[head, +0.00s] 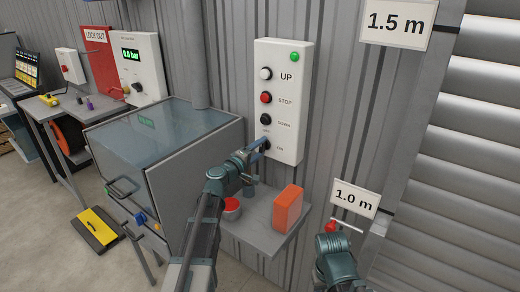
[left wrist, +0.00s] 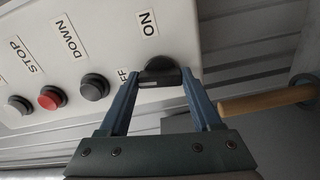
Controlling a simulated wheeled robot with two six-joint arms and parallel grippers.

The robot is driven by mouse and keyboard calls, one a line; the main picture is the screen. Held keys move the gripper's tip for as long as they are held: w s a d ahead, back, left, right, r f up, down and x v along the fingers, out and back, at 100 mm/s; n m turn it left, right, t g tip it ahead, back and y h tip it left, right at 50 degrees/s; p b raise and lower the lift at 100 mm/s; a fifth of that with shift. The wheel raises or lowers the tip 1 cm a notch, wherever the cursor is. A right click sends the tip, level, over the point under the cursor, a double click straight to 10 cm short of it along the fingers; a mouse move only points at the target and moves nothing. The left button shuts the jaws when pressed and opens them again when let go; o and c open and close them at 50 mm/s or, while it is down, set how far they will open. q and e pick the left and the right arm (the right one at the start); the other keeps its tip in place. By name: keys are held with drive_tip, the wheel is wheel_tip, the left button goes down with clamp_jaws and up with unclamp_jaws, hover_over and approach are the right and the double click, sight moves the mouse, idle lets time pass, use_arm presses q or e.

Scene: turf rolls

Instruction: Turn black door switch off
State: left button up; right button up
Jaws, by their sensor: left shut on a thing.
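The black door switch (head: 266,143) is the lowest control on the white control box (head: 287,75), near small OFF and ON labels. In the left wrist view the switch (left wrist: 159,71) sits between the two blue fingers of my left gripper (left wrist: 160,78), with ON above it and OFF to its left. My left gripper (head: 261,146) is shut on the switch. Which label the switch points to cannot be made out. My right gripper (head: 340,227) is low, near the 1.0 m sign, and its jaw state is unclear.
Above the switch are the DOWN button (head: 265,120), red STOP button (head: 266,98) and UP button (head: 265,73). A shelf (head: 262,232) below holds an orange box (head: 288,209) and a red button (head: 231,207). A ribbed shutter (head: 465,170) stands on the right.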

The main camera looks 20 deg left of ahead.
use_arm(q)
drive_tip(key=shift+n, duration=0.8)
drive_tip(key=o, duration=1.4)
drive_tip(key=shift+s, duration=0.1)
drive_tip(key=v, duration=1.3)
drive_tip(key=shift+s+a, duration=0.15)
drive_tip(key=shift+s, duration=0.2)
